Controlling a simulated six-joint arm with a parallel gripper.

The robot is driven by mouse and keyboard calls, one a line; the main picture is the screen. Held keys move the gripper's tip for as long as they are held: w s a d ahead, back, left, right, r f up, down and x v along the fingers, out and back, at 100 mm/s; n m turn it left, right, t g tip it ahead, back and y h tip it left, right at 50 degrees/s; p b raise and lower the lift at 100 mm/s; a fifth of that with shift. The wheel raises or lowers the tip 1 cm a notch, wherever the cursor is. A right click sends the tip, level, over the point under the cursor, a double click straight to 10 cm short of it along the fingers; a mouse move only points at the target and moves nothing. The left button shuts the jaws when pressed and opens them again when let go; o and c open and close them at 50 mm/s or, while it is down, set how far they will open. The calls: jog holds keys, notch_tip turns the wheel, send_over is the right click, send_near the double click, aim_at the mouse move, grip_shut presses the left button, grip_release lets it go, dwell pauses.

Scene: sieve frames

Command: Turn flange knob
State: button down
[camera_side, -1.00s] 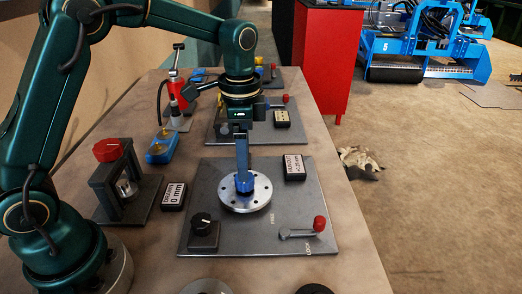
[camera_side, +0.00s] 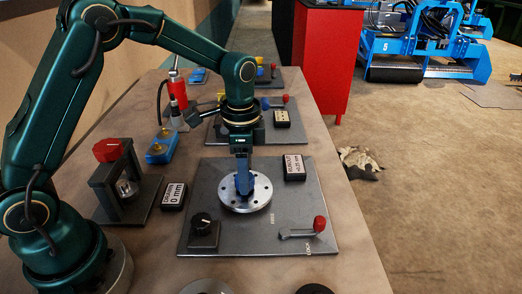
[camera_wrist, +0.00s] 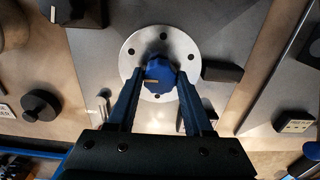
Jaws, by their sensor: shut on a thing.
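The blue lobed flange knob (camera_wrist: 163,72) sits at the centre of a round silver flange (camera_wrist: 130,54) with several dark holes. A small tan mark shows on the knob's face. My gripper (camera_wrist: 161,76) is shut on the knob, one blue finger on each side of it. In the side view my gripper (camera_side: 244,184) points straight down at the middle of the flange (camera_side: 262,197), and its fingers hide most of the knob.
The flange stands on a grey plate (camera_side: 210,180) with a black knob (camera_side: 203,222), a red-tipped lever (camera_side: 319,224) and a readout box (camera_side: 294,167). A red-topped fixture (camera_side: 108,150) and an "0 mm" readout (camera_side: 173,196) are to the left.

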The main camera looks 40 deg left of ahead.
jog(key=shift+n, duration=0.3)
jog(key=n, duration=1.1)
jog(key=shift+r, duration=0.1)
jog(key=shift+n, duration=2.1)
jog(key=shift+c, duration=1.5)
grip_release()
